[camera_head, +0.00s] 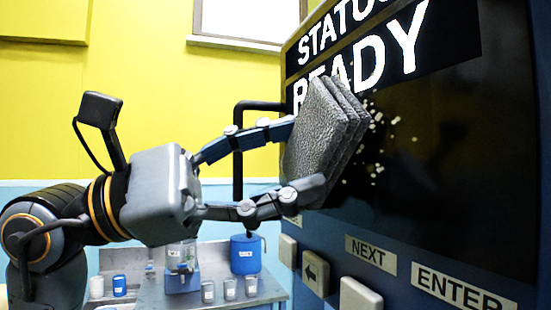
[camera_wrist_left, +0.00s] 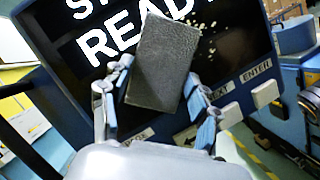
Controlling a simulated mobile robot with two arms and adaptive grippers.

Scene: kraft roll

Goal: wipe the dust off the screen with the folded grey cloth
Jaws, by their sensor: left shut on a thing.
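The folded grey cloth (camera_head: 322,130) is a thick layered pad held upright in my left gripper (camera_head: 308,155), which is shut on its edges. Its far face is at or very near the dark screen (camera_head: 450,150); I cannot tell whether it touches. The cloth (camera_wrist_left: 162,62) also shows in the left wrist view, between the fingers and over part of the screen text. Pale dust specks (camera_head: 376,150) lie on the screen just right of the cloth; the wrist view shows some beyond its top right corner. The cloth hides part of the screen. My right gripper is out of view.
Behind, a bench (camera_head: 215,293) holds a blue container (camera_head: 245,254) and several small cans. A dark pipe (camera_head: 238,160) stands behind the gripper.

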